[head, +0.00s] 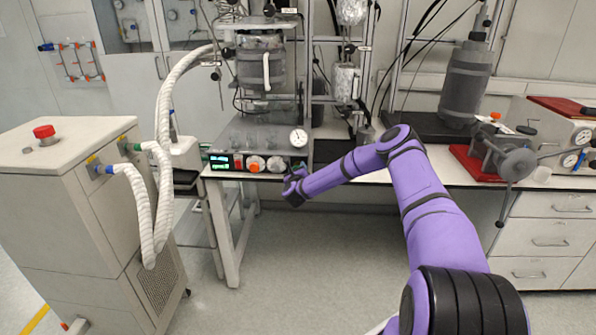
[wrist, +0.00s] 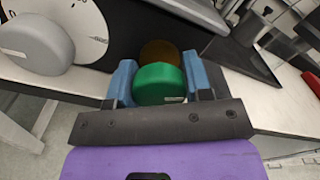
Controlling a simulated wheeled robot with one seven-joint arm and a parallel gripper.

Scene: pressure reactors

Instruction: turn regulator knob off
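In the wrist view a round green knob (wrist: 160,84) sits between the two blue fingers of my gripper (wrist: 160,82). The fingers lie against both its sides with no gap that I can see, so the gripper looks shut on it. A dark orange-brown round part (wrist: 160,52) shows just beyond the green knob. In the head view my gripper (head: 293,186) is at the right end of the front control panel (head: 228,163), low at the bench edge.
A grey knob (wrist: 36,42) on a white dial is left of the fingers in the wrist view. A pressure gauge (head: 298,138) sits above my gripper in the head view. A chiller (head: 75,210) with white hoses stands left. The floor in front is clear.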

